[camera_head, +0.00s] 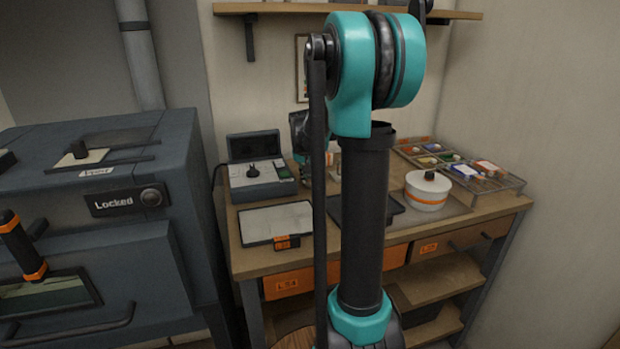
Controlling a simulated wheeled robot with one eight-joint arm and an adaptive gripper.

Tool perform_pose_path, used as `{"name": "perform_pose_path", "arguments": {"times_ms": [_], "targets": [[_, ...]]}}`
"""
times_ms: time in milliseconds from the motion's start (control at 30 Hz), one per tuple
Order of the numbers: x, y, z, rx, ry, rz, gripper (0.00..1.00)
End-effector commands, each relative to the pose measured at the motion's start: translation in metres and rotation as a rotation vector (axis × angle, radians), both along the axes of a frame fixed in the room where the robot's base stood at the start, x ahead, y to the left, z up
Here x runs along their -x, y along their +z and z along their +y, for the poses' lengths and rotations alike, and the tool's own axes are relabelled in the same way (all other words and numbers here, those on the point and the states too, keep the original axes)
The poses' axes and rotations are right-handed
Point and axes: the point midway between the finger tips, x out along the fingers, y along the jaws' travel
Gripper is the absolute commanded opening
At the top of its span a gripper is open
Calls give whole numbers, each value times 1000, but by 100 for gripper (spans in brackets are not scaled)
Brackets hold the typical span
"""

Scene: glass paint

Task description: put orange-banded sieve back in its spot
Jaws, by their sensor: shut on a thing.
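A round white vessel with an orange band (427,191) and a small dark knob on top stands upright at the right of the workbench. I cannot tell from here whether it is the orange-banded sieve. No other orange-banded round thing shows clearly. My arm rises through the middle of the view and covers the centre of the bench. A teal and black part of my arm shows behind it, above the bench.
The wooden workbench (238,263) carries a flat white-topped panel (275,222), a grey device with a raised lid (258,180), a dark tray (405,213) and a compartment tray of colourful items (515,183). A large grey cabinet labelled Locked (125,240) stands at left. A shelf (280,9) hangs above.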

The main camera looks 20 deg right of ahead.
Motion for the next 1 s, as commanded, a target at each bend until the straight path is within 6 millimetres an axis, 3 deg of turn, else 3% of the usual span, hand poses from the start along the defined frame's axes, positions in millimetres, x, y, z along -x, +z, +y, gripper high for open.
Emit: {"name": "perform_pose_path", "arguments": {"times_ms": [433,467,633,1000], "targets": [[0,-4,0,0,0,0,0],[0,-4,0,0,0,0,23],[0,-4,0,0,0,0,44],[1,-1,1,0,0,0,46]]}}
